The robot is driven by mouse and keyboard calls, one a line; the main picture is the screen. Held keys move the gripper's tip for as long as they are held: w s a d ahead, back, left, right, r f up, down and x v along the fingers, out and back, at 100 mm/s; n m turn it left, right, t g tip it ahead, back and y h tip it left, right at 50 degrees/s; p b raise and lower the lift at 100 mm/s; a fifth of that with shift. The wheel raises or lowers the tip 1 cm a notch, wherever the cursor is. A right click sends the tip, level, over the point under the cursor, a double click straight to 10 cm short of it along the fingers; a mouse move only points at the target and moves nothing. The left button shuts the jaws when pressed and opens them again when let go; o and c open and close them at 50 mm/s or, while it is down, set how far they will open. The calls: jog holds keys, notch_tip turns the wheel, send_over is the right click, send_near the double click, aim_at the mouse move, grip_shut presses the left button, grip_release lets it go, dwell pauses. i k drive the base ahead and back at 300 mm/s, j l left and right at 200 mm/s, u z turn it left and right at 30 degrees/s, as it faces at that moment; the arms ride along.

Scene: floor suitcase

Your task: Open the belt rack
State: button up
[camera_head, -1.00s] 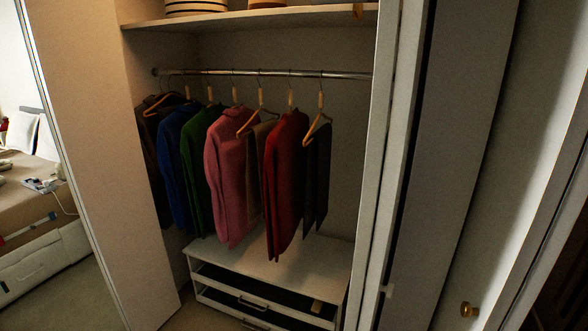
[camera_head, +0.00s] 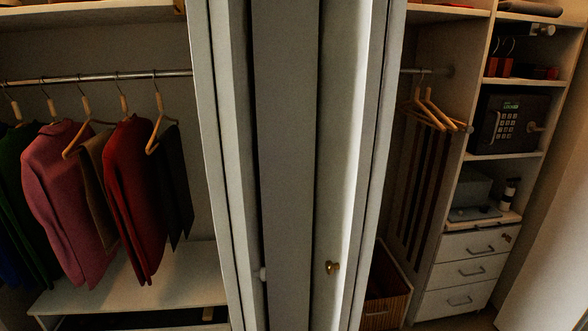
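Several long dark strips (camera_head: 422,195) hang side by side in the right-hand closet section, below wooden hangers (camera_head: 428,112). They look like belts or narrow garments; I cannot tell which. I cannot make out for certain which part is the belt rack, or whether it is open or shut. A short rail (camera_head: 428,71) runs above the hangers, partly hidden by the door edge. My gripper is not in view.
A white door (camera_head: 340,170) with a brass knob (camera_head: 332,267) stands between the two closet sections. On the right are a dark safe (camera_head: 508,122), white drawers (camera_head: 468,270) and a wicker basket (camera_head: 385,312). Sweaters (camera_head: 133,195) hang on the left above a white shelf (camera_head: 140,285).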

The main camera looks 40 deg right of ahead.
aim_at(462, 126)
jog(key=z, duration=1.55)
